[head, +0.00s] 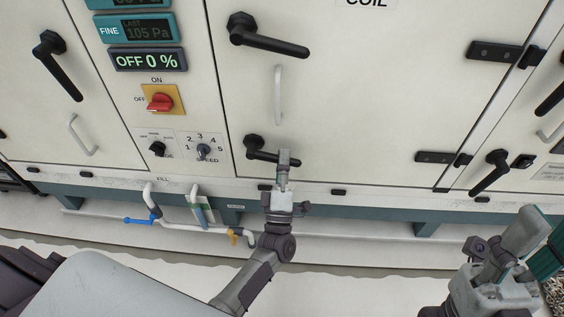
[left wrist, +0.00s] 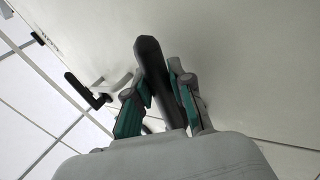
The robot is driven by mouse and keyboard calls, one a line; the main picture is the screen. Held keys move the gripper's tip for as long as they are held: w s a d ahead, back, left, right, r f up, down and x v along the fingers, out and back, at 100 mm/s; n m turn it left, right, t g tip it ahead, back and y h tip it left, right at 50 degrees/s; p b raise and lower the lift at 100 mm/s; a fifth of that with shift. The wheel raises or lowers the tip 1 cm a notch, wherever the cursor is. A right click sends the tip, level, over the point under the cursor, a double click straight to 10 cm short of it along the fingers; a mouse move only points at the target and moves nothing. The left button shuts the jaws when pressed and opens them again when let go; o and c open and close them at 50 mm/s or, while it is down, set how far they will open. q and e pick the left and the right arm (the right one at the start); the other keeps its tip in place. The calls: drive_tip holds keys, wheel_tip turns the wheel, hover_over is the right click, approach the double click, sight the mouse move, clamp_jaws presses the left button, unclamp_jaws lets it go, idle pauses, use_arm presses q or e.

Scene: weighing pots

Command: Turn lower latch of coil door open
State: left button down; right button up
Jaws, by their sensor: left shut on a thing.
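The coil door (head: 350,100) is a cream panel and looks shut. Its lower latch (head: 259,152) is a black lever at the bottom left of the door; its arm runs right and slightly down from its pivot. My left gripper (head: 284,160) is at the outer part of this lever and hides some of it. In the left wrist view the black lever (left wrist: 152,75) sits between the two fingers, which are shut on it. My right gripper (head: 510,240) is at the lower right, away from the door; whether it is open is unclear.
The upper latch (head: 268,38) lies in a similar direction above a white pull handle (head: 278,95). Black hinges (head: 495,51) line the door's right side. A control panel with a red switch (head: 160,102) is at the left. White pipes (head: 175,226) run below.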

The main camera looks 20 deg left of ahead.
use_arm(q)
drive_tip(key=shift+r+n+y, duration=0.1)
drive_tip(key=shift+n+y, duration=0.2)
drive_tip(key=shift+y, duration=0.1)
drive_tip(key=c, duration=1)
unclamp_jaws()
drive_tip(key=v, duration=1.2)
